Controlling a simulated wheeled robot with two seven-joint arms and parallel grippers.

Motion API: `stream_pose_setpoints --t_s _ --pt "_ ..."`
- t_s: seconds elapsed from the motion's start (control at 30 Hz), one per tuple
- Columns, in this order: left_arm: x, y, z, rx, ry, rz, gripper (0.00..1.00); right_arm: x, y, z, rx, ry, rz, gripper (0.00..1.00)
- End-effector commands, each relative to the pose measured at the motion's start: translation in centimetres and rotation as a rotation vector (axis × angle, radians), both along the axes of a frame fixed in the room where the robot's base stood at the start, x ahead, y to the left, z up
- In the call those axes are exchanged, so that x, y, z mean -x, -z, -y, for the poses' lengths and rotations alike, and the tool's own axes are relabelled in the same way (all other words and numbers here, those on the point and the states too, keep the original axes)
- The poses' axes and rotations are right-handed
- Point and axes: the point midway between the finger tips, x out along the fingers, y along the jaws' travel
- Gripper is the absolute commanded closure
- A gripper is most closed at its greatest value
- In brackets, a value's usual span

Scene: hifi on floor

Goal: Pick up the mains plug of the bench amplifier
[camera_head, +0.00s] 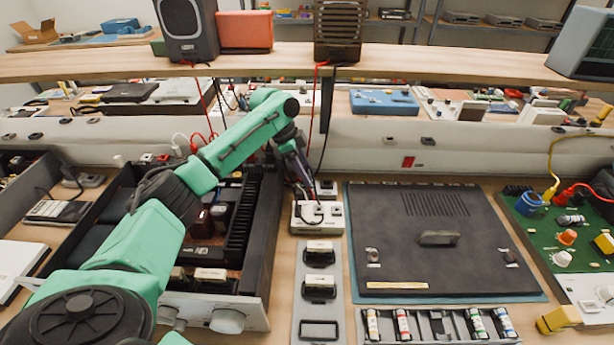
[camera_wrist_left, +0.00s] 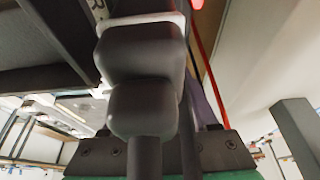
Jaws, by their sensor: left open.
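The bench amplifier (camera_head: 260,235) is the open chassis on the bench at left, partly behind my left arm. My left gripper (camera_head: 302,184) reaches past its right wall, pointing down over a white socket block (camera_head: 318,224) with a dark cable looped on it. In the left wrist view a dark grey plug (camera_wrist_left: 140,62), with its cable running toward the gripper's base, fills the middle. Its far end meets a white edge. The gripper is open around or very near the plug; contact is not clear. In the head view the gripper largely hides the plug. My right gripper is out of view.
A dark flat panel (camera_head: 435,262) with a handle lies on a blue mat, right of the socket block. A grey strip (camera_head: 307,303) and a tray of small parts (camera_head: 440,338) lie in front. Red and black cables hang from the shelf (camera_head: 270,62) near my gripper.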

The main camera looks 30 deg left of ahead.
Motion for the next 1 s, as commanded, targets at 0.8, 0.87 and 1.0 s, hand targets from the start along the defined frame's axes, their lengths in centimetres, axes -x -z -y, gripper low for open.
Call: stream_pose_setpoints --t_s 0.8,0.87,1.0 --pt "-0.1 -1.4 -0.1 0.000 -0.001 0.005 1.00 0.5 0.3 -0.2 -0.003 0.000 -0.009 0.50" --pt "-0.1 -2.5 -0.1 0.000 0.000 0.006 1.00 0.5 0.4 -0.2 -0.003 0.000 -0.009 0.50" --pt "-0.1 -6.3 0.0 0.000 0.000 0.009 1.00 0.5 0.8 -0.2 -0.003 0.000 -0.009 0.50"
